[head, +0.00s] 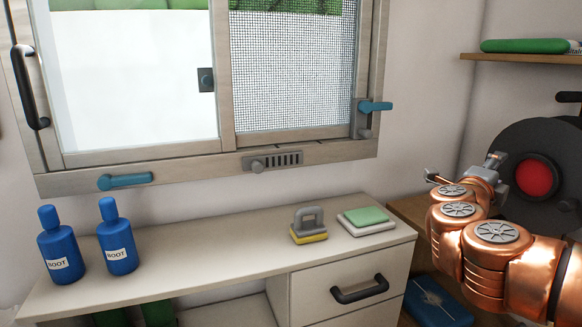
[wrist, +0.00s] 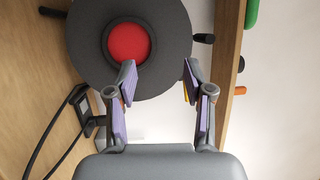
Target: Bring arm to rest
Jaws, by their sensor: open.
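My copper-coloured arm (head: 505,255) reaches in from the right edge in the head view, bent, with its end over the right end of the counter area. My gripper (head: 466,168) is at the arm's far end, held up in the air near the wall corner. In the wrist view my gripper (wrist: 158,70) has its two purple-padded fingers spread apart with nothing between them. Beyond the fingers is a dark round device (wrist: 172,20) with a red centre. The same device (head: 512,140) stands behind my gripper in the head view, partly hidden by the arm.
A white counter (head: 215,245) holds two blue bottles (head: 62,255), a grey-handled yellow-based tool (head: 309,228) and a stacked green and white pad (head: 366,218). A window (head: 140,100) with handles is behind it. A shelf (head: 520,58) with a green roll (head: 525,46) is upper right.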

